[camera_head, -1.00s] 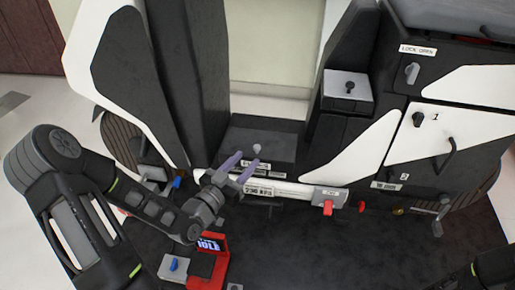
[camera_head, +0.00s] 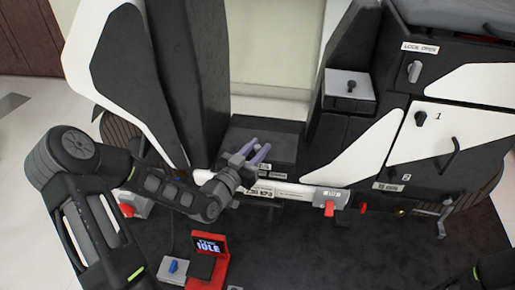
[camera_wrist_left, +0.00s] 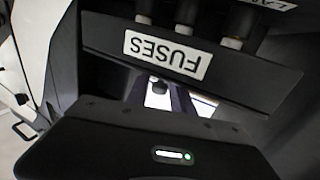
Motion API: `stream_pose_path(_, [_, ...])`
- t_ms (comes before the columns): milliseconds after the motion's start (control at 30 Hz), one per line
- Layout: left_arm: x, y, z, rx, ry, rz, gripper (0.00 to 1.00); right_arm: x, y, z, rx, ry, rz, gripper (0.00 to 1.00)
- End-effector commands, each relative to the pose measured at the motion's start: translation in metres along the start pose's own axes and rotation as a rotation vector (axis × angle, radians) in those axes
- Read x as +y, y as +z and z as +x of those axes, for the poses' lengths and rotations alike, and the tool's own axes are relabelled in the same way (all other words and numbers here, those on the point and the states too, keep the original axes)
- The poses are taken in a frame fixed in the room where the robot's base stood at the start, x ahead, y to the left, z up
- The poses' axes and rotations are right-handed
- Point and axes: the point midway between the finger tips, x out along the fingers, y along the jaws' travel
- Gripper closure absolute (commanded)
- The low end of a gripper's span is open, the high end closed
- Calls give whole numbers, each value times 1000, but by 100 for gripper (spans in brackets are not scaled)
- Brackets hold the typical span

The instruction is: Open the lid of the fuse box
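The fuse box is most likely the low dark box (camera_head: 285,139) in the recess at the middle of the rig in the head view. Its lid looks shut there, though my gripper covers part of it. My left gripper (camera_head: 255,152) is over the front of this box, its two purple fingers apart. Whether they touch the box I cannot tell. My right gripper is not in view.
A red-framed screen reading IDLE (camera_head: 208,246) and a blue-knobbed switch (camera_head: 173,268) stand at the front. A red button (camera_head: 127,210) is near my left arm. A red lever (camera_head: 329,209) sits right of the label strip. Dark side walls flank the recess.

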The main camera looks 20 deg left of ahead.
Motion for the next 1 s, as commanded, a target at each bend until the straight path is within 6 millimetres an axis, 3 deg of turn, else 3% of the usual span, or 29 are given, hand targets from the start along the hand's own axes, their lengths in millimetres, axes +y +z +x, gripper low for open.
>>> stream_pose_path(333, [0,0,0,0,0,0,100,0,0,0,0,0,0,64])
stream_pose_path(1000, [0,0,0,0,0,0,100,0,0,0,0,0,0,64])
